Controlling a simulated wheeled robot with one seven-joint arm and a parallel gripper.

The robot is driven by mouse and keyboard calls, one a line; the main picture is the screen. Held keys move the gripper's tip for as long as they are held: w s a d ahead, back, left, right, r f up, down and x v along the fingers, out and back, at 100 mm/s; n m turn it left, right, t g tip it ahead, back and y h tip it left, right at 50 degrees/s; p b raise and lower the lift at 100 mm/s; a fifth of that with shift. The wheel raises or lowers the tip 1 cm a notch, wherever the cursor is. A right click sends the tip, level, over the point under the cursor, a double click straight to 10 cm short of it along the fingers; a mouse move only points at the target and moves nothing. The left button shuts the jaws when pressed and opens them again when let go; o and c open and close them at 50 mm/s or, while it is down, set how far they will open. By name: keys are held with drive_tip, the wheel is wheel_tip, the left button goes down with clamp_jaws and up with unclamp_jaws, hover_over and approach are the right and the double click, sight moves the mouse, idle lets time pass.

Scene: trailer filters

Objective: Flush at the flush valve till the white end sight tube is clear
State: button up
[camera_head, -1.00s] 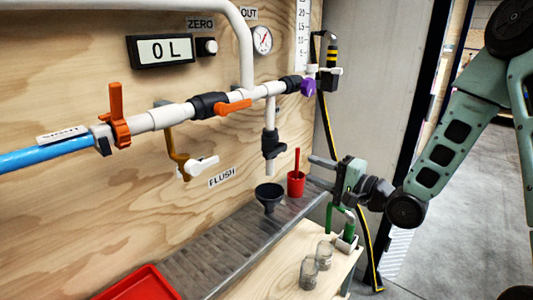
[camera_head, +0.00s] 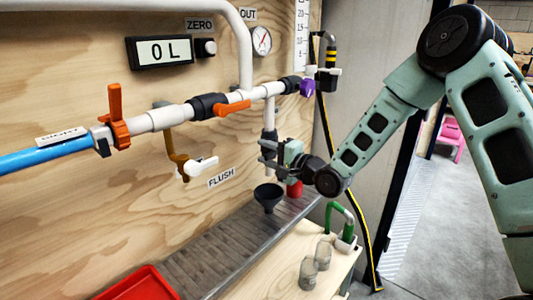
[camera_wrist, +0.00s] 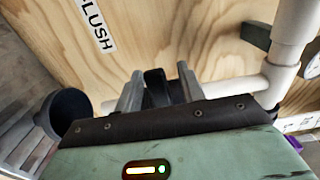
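A white branch pipe (camera_head: 269,112) drops from the main line, with a FLUSH label (camera_head: 221,177) to its left on the plywood. My gripper (camera_head: 263,152) is at the black valve on this branch and hides most of it in the head view. In the wrist view, my spread fingers (camera_wrist: 159,90) stand either side of the black valve part (camera_wrist: 155,84); I cannot tell whether they touch it. The white tube end (camera_wrist: 107,105) sticks out past the left finger, toward the dark funnel (camera_wrist: 66,112). I cannot see the tube's contents.
The funnel also shows in the head view (camera_head: 268,197), over the metal drain tray (camera_head: 215,247). Two glass jars (camera_head: 315,262) stand on the wooden bench. The display (camera_head: 163,50) reads 0 L.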

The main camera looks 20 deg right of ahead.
clamp_jaws()
drive_tip(key=shift+r+p, duration=0.15)
drive_tip(key=shift+p, duration=0.15)
drive_tip(key=shift+w+d+r+m+p, duration=0.2)
drive_tip(key=shift+r+m+p, duration=0.4)
drive_tip(key=shift+m+p, duration=0.9)
drive_tip(key=shift+w+d+r+m+p, duration=0.2)
drive_tip(key=shift+r+m+p, duration=0.4)
drive_tip(key=shift+m+p, duration=0.95)
drive_tip(key=shift+w+d+r+m+p, duration=0.1)
drive_tip(key=shift+d+r+m+p, duration=0.35)
drive_tip(key=shift+m+p, duration=1.05)
drive_tip(key=shift+a+r+m, duration=0.1)
drive_tip(key=shift+m, duration=0.15)
